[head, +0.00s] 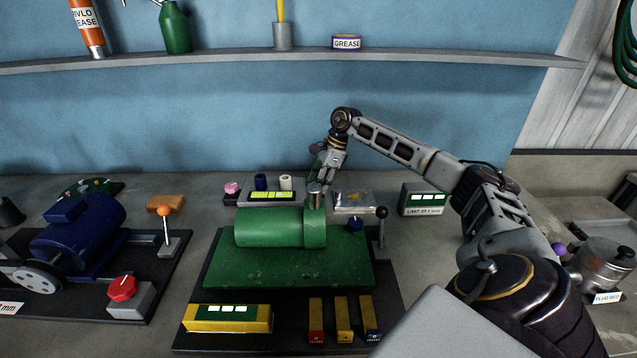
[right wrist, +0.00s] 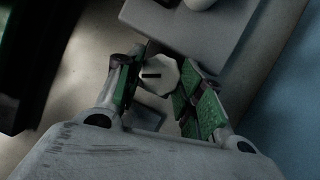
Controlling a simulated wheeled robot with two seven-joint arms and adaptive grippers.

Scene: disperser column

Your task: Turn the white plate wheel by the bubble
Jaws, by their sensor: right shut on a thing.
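In the right wrist view, the white wheel (right wrist: 158,76) is a small many-sided knob with a black mark across its face. It sits between the green-padded fingers of my right gripper (right wrist: 160,90), which is shut on it. In the head view my right gripper (head: 320,178) points down behind the right end of the green cylinder (head: 268,228), and I cannot make out the wheel there. A small silvery plate (head: 354,202) with a yellowish spot lies just right of the gripper; I cannot tell whether that spot is the bubble. My left gripper is not in view.
Left of the gripper stands a grey box (head: 262,202) with a lit display and pink, dark blue and white knobs. A limit display (head: 424,200) stands to the right. A blue motor (head: 78,235) is far left. The shelf (head: 200,65) runs above.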

